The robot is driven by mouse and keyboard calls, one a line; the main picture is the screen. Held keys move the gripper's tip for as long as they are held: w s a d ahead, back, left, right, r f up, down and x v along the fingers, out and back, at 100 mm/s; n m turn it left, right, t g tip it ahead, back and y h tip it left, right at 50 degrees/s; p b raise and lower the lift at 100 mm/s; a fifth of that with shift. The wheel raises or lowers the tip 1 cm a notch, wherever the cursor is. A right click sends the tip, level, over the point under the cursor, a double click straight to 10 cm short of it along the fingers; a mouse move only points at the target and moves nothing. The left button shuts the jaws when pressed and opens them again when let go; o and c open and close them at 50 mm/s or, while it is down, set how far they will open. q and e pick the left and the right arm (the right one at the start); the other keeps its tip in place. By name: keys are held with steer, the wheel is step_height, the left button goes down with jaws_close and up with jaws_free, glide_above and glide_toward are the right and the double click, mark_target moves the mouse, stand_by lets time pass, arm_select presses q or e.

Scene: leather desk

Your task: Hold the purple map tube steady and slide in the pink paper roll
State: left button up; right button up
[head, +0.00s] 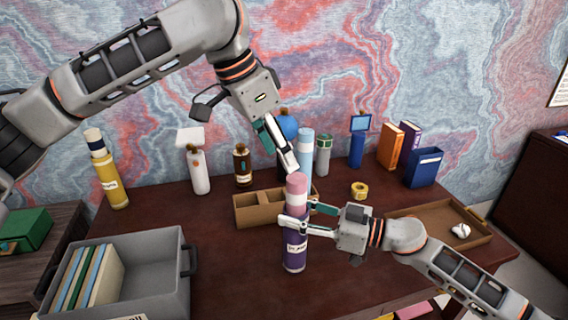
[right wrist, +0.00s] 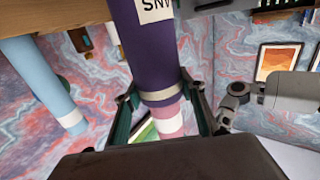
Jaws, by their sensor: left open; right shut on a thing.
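The purple map tube (head: 294,258) stands upright at the front of the desk, with a white label; it also shows in the right wrist view (right wrist: 146,45). The pink paper roll (head: 297,184) sits in line with the tube and stands out above its mouth. In the right wrist view the roll (right wrist: 168,112), with a white band, emerges from the tube's pale rim. How deep it sits is hidden. My right gripper (head: 296,219) is shut around the tube's upper part. My left gripper (head: 284,152) is open and empty, just above the roll's top, apart from it as far as I can tell.
Behind the tube are a cardboard box (head: 258,209), a light blue roll (head: 305,150) and several bottles. A yellow tube (head: 111,183) stands at left. A grey bin (head: 155,280) with folders is front left. A wooden tray (head: 470,232) lies at right, beside tape (head: 359,189).

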stand_by(0.4)
steer(key=o, duration=1.2)
steer(key=shift+d, duration=0.1)
